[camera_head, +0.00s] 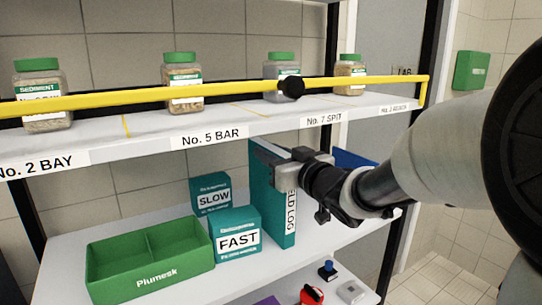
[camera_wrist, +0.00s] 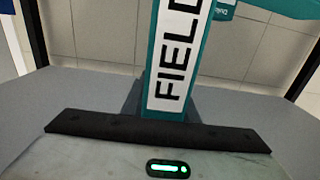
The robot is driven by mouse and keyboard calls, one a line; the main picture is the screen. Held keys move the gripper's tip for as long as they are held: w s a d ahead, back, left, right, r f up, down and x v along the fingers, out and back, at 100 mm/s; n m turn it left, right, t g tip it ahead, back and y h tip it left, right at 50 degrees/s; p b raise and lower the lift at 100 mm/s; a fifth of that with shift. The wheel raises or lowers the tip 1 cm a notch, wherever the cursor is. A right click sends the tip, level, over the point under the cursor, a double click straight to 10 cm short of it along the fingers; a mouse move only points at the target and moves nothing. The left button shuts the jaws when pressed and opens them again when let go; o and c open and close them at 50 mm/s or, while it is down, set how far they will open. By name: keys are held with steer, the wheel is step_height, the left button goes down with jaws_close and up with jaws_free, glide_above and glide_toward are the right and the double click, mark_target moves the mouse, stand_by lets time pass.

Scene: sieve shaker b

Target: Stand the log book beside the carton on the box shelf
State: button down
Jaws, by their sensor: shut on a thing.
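The log book (camera_head: 271,200) is a tall teal volume with a white spine label, partly reading "LD LOG" in the head view. It is upright on or just above the box shelf (camera_head: 205,272); I cannot tell if its foot touches. My gripper (camera_head: 283,155) is shut on its upper part. In the wrist view the spine (camera_wrist: 175,60) reads "FIELD" and stands between the jaws (camera_wrist: 165,105). Just left of the book is the teal FAST carton (camera_head: 236,226), with a narrow or no visible gap. The teal SLOW carton (camera_head: 211,188) stands behind FAST.
A green Plumesk tray (camera_head: 155,278) sits left of the cartons. Above runs a shelf of sediment jars (camera_head: 183,85) with a yellow bar (camera_head: 225,90). A blue item (camera_head: 352,159) shows behind my arm. Small items, including a red one (camera_head: 312,294), lie lower front right.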

steer(key=shift+s+d+r, duration=0.1)
steer(key=shift+d+r, duration=0.1)
steer(key=shift+r, duration=0.05)
steer(key=shift+f, duration=0.2)
steer(key=c, duration=1.8)
jaws_free()
steer(key=shift+f, duration=0.15)
steer(key=shift+c, duration=0.2)
steer(key=o, duration=0.4)
steer(key=shift+o, duration=0.2)
steer(key=shift+s+r, duration=0.1)
steer(key=shift+r, duration=0.15)
steer(key=v, duration=1.1)
steer(key=shift+s+d, duration=0.25)
steer(key=shift+s, duration=0.05)
